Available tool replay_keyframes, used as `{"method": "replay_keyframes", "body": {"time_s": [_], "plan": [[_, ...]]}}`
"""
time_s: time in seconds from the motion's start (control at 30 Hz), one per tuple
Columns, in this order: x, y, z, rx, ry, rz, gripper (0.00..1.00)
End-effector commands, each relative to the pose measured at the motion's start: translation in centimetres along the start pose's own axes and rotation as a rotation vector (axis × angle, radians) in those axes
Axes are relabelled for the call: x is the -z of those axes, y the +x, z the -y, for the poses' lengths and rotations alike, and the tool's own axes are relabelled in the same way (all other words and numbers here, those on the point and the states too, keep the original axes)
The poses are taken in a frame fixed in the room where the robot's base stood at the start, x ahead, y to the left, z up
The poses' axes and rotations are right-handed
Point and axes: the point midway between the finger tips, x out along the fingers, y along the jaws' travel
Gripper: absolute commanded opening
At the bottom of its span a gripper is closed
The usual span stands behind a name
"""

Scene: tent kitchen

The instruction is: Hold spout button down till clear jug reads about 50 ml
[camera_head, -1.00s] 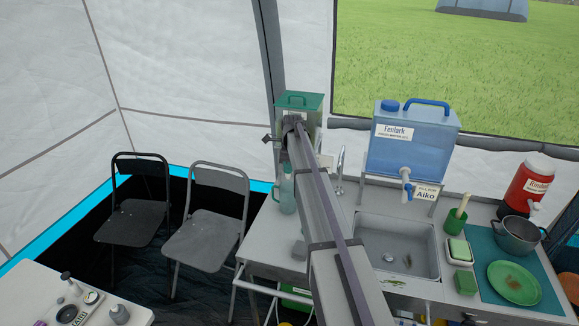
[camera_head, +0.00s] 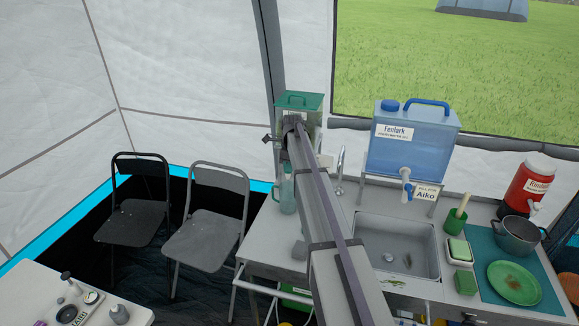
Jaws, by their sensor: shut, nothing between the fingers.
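A dispenser with a green lid and handle (camera_head: 299,101) stands at the back left of the counter. My arm reaches up to it from the bottom of the picture. My gripper (camera_head: 290,126) is at the arm's far end, in front of the dispenser, and is shut with nothing held. Its fingertips are mostly hidden and their contact cannot be told. No spout button shows clearly. A clear greenish jug (camera_head: 287,196) stands on the counter just left of my arm, below the dispenser. Its level and markings are too small to read.
A blue water tank (camera_head: 412,145) labelled Fenlark stands on a rack, with an Aiko sign beside its tap. The sink (camera_head: 398,244) is right of my arm. A red cooler (camera_head: 528,184), pot (camera_head: 518,235) and green plate (camera_head: 513,283) are further right. Folding chairs (camera_head: 205,215) stand left.

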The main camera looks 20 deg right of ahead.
Motion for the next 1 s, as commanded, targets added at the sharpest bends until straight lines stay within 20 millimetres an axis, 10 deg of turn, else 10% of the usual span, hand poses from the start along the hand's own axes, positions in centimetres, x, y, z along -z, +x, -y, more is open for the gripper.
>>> {"method": "replay_keyframes", "body": {"time_s": [0.47, 1.0], "plan": [[-0.2, -0.6, 0.1, 0.004, -0.001, 0.002, 0.0], [-0.2, -12.8, -0.5, 0.006, -0.002, 0.003, 0.0]]}}
